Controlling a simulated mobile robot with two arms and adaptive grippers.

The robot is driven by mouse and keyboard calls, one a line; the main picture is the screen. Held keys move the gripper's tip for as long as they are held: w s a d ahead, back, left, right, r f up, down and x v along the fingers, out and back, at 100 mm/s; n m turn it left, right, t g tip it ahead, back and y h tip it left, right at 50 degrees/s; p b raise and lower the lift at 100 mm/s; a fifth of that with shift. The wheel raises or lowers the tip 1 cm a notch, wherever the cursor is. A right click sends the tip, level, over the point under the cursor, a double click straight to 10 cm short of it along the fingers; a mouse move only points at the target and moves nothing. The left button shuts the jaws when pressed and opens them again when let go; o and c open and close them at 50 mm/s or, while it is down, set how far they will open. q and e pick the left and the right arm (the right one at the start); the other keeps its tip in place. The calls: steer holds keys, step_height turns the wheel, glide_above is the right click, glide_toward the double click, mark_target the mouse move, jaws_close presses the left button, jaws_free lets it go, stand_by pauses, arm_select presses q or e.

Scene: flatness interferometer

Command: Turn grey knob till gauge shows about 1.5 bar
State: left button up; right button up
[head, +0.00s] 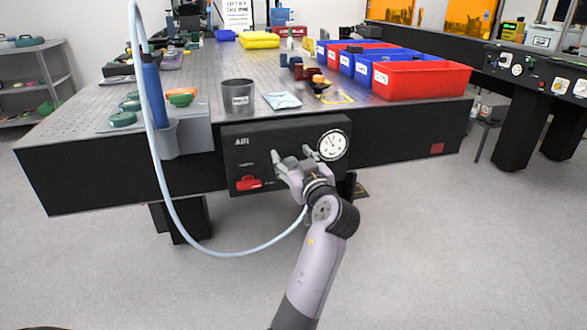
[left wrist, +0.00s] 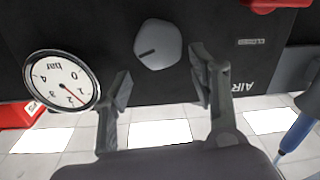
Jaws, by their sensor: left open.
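The grey knob (left wrist: 158,45) sits on the black AIR panel (head: 250,155); a dark line on its face slants. My left gripper (head: 293,158) is open in front of the panel and largely hides the knob in the head view. In the left wrist view its fingers (left wrist: 161,80) stand on either side of and below the knob, with visible gaps. The round white gauge (head: 333,145) is right of the gripper. It shows upside down in the left wrist view (left wrist: 50,88), its red needle seemingly between 1 and 2; the exact reading is unclear.
A red handle (head: 248,183) is at the panel's lower left. A pale blue hose (head: 182,215) loops down and runs beside my left arm. A grey cup (head: 238,94), red bins (head: 425,82) and blue bins stand on the perforated table above. The floor in front is clear.

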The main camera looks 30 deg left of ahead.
arm_select(q)
step_height(320, 180, up, 7)
steer(key=shift+f, duration=0.1)
stand_by(0.6)
